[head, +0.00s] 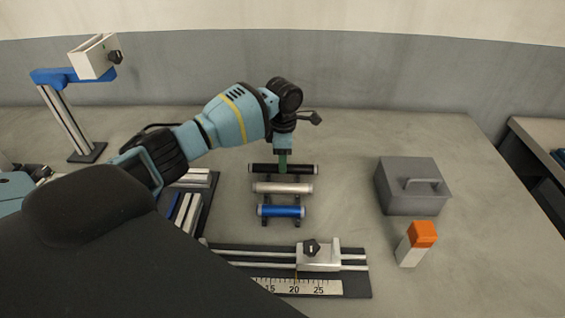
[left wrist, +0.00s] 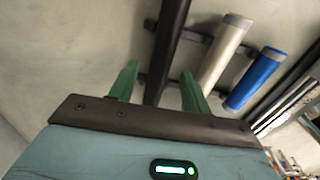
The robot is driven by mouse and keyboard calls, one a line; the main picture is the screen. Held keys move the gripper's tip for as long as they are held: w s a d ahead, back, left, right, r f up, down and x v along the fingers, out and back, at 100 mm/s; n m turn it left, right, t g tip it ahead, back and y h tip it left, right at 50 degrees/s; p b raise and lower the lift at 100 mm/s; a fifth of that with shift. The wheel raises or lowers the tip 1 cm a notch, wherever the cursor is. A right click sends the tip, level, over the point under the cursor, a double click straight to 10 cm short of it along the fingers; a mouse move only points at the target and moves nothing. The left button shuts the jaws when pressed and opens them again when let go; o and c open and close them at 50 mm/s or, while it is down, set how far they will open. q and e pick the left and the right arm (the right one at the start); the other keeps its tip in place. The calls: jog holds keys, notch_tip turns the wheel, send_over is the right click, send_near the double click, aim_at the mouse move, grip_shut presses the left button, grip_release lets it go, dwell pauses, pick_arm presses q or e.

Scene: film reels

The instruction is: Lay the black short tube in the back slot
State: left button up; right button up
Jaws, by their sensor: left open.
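In the left wrist view the black tube (left wrist: 170,40) passes between the two spread fingers of the gripper (left wrist: 160,70), with a gap on each side. The gripper is open and not clamped on it. The slot under the black tube is mostly hidden. My right gripper is not in view.
A dark tray (head: 207,203) with silver and blue bars is left of the rack. A ruler fixture (head: 355,284) with a slider lies in front. A grey box (head: 405,198) and an orange-topped block (head: 411,250) stand right. A blue-armed stand (head: 72,120) is back left.

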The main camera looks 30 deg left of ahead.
pick_arm(q)
notch_tip(320, 180, up, 10)
jog(key=p, duration=0.1)
jog(key=shift+f, duration=0.15)
